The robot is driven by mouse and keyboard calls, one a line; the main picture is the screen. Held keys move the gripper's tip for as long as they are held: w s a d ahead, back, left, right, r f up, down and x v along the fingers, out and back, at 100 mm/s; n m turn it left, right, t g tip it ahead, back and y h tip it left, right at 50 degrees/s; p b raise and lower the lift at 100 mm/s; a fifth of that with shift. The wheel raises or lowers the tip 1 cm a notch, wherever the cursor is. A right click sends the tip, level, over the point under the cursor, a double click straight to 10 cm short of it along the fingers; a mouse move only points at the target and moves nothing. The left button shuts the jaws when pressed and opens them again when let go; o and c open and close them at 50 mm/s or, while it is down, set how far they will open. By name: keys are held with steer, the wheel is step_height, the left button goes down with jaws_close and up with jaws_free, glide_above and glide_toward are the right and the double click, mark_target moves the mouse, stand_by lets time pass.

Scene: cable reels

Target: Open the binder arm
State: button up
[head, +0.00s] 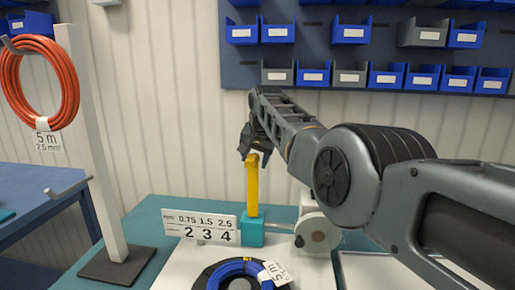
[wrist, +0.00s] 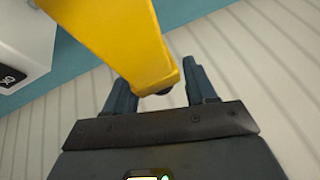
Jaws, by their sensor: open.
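The yellow binder arm (head: 252,187) stands upright on a teal block (head: 252,232) at the back of the white work surface. My gripper (head: 250,150) is at the top end of the arm, pointing down from above. In the wrist view the yellow arm (wrist: 115,40) runs in from the top left, and its end lies between the two dark fingers of my gripper (wrist: 160,82). The fingers are apart, with a gap visible on the right side of the arm. Whether either finger touches it I cannot tell.
A white sign (head: 200,228) with numbers stands left of the teal block. A blue cable coil (head: 240,272) lies in front, with a label. A grey-white round part (head: 317,233) sits to the right. An orange coil (head: 40,85) hangs on a post at left. Blue bins line the back wall.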

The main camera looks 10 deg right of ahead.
steer(key=shift+v, duration=3.7)
steer(key=shift+s+f, duration=0.1)
